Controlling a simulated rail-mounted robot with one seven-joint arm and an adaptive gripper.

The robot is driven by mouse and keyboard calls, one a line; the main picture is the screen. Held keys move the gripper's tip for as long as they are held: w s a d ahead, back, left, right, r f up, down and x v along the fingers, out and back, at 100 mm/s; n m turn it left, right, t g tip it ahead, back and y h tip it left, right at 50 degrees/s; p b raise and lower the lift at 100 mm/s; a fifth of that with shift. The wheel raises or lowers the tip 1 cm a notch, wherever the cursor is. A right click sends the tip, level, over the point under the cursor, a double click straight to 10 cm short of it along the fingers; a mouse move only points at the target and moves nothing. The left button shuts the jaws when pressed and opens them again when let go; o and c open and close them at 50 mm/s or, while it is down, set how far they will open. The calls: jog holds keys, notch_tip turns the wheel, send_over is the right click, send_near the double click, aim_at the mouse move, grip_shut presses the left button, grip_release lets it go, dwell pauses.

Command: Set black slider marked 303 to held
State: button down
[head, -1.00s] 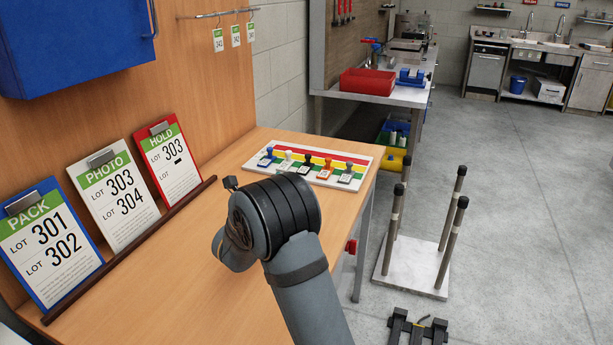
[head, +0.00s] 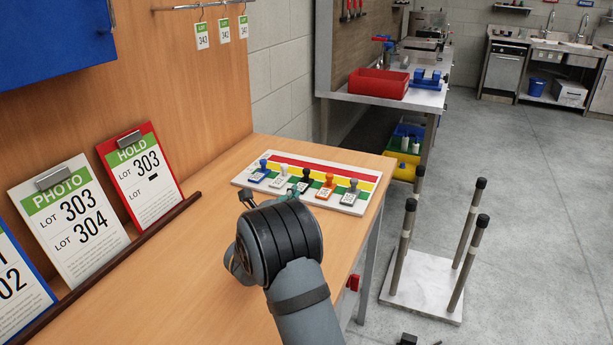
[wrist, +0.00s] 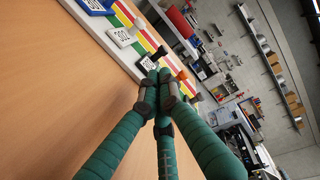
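The black slider (head: 305,180) stands upright on a white board (head: 367,168) with red, yellow and green stripes. It is in the middle of a row of sliders, at about the green stripe. In the wrist view its label (wrist: 147,62) is partly visible; my fingertips cover part of the slider. In the head view my wrist hides most of the gripper, just in front of the board. Contact with the slider cannot be told.
Blue (head: 261,168), white (head: 281,176), orange (head: 327,184) and grey (head: 351,192) sliders flank the black one closely. A HOLD card (head: 141,171) listing lot 303 and a PHOTO card (head: 70,207) listing 303 and 304 lean on the left. The wooden bench (head: 190,270) is clear in front.

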aim_at(308, 175)
jog(key=p+x, duration=0.2)
jog(key=x, duration=0.7)
jog(key=shift+w+d+p, duration=0.15)
jog(key=shift+w+p, duration=0.05)
jog(key=shift+p, duration=0.2)
jog(key=shift+w+d+f+b, duration=0.1)
jog(key=shift+w+d+b, duration=0.1)
jog(key=shift+w+b, duration=0.15)
jog(key=x, duration=0.1)
jog(key=b+x, duration=0.1)
jog(key=x, duration=0.2)
jog(key=shift+w+d+b, duration=0.3)
jog(key=shift+w+d, duration=0.05)
jog(key=shift+s+a+r, duration=0.1)
jog(key=shift+s+r, duration=0.15)
jog(key=shift+r, duration=0.15)
jog(key=shift+s+f+b, duration=0.2)
jog(key=shift+b, duration=0.15)
jog(key=b+v, duration=0.5)
jog(key=v, duration=0.8)
jog(key=shift+s+a+r, duration=0.2)
jog(key=shift+s, duration=0.15)
